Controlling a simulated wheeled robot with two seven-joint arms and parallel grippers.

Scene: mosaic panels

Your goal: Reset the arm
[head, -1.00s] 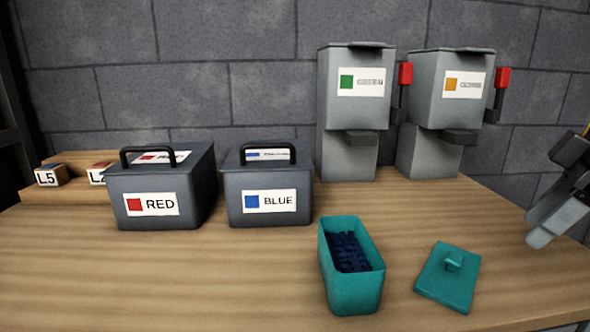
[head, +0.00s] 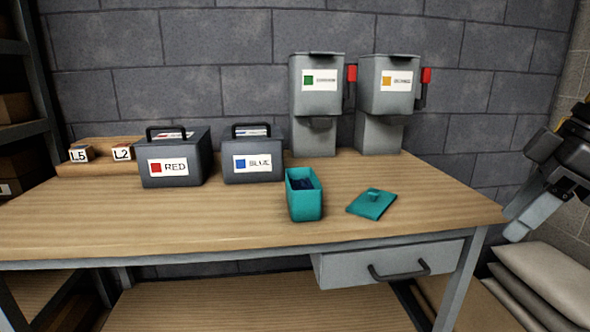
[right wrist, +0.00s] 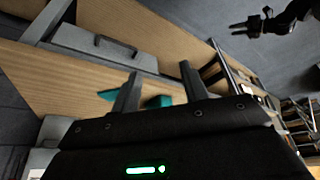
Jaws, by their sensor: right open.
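My right gripper (head: 520,218) hangs in the air past the right end of the workbench, empty. Its two fingers stand apart in the right wrist view (right wrist: 160,76). A dark gripper (right wrist: 240,28), apparently my left one, shows small at the top right of the right wrist view; its jaw opening is unclear. On the wooden workbench (head: 110,225) stands an open teal box (head: 305,205) with dark pieces inside. Its teal lid (head: 372,205) lies flat to the right, apart from the box and from my right gripper.
Grey bins labelled RED (head: 165,182) and BLUE (head: 248,176) stand on the bench. Two grey dispensers with red levers, green-marked (head: 302,105) and orange-marked (head: 370,103), stand behind. Blocks L5 (head: 80,154) and L2 (head: 122,153) rest on a wooden step. A drawer (head: 350,272) hangs below; sacks (head: 545,280) lie right.

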